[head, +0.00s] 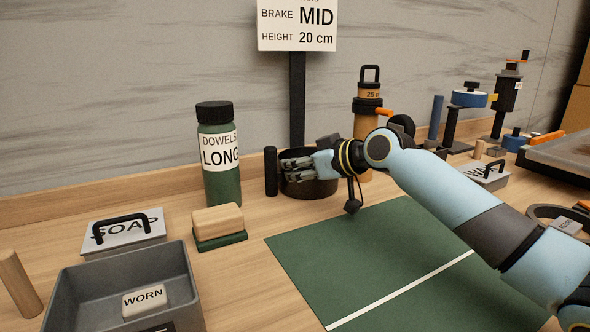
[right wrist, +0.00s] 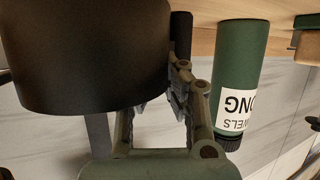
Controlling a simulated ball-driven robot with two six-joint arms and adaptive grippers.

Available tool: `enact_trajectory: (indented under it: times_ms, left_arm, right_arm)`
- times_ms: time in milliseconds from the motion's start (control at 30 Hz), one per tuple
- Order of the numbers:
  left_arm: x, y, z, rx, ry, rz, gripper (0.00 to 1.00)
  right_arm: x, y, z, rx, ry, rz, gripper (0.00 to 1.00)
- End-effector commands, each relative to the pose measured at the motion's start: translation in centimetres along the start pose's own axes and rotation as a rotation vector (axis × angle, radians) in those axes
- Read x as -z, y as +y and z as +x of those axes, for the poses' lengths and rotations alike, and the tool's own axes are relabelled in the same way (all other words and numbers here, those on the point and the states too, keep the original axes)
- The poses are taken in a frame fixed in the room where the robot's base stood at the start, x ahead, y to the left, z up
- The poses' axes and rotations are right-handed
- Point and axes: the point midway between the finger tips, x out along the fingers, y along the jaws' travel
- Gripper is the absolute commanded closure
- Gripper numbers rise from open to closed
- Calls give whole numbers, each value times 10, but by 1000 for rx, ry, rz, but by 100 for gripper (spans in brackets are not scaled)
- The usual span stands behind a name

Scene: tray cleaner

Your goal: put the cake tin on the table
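The cake tin appears to be the round black tin (head: 312,188) at the back of the table, in front of the dark sign post. My right gripper (head: 296,166) reaches in from the right and overlaps the tin's upper part in the head view. In the right wrist view, which is upside down, the tin (right wrist: 80,50) fills the upper left, close to the camera. The gripper's fingers (right wrist: 170,98) show beside its wall; the tin hides part of one finger. Whether they grip it is unclear. The wooden table (head: 245,270) lies below. My left gripper is out of view.
A black cylinder (head: 271,171) and a green dowels bottle (head: 219,178) stand left of the tin. A green mat (head: 380,255) lies clear in front. A grey bin (head: 85,290) is front left, near a wooden-topped block (head: 218,222).

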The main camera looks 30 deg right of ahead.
Motion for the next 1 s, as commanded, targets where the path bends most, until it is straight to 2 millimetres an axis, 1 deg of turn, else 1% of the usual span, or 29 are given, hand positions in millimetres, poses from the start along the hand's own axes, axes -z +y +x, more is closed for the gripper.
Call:
enact_trajectory:
  times_ms: [67,200,400,433,633,733,867,1000]
  left_arm:
    - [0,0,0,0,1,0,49]
    - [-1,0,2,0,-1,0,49]
    - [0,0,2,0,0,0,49]
    - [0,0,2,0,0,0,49]
    - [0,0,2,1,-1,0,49]
    - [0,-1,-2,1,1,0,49]
    - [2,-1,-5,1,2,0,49]
    - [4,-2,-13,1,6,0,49]
  right_arm:
    - [2,0,0,-1,3,-2,100]
    - [-2,0,1,-1,3,-2,100]
    - [-2,0,1,0,0,0,72]
    - [-2,0,1,0,0,0,71]
    - [-2,0,1,0,0,0,71]
    - [3,0,-1,0,1,-1,71]
    - [1,2,-18,-3,-3,-5,71]
    - [2,2,-50,-3,-4,-8,71]
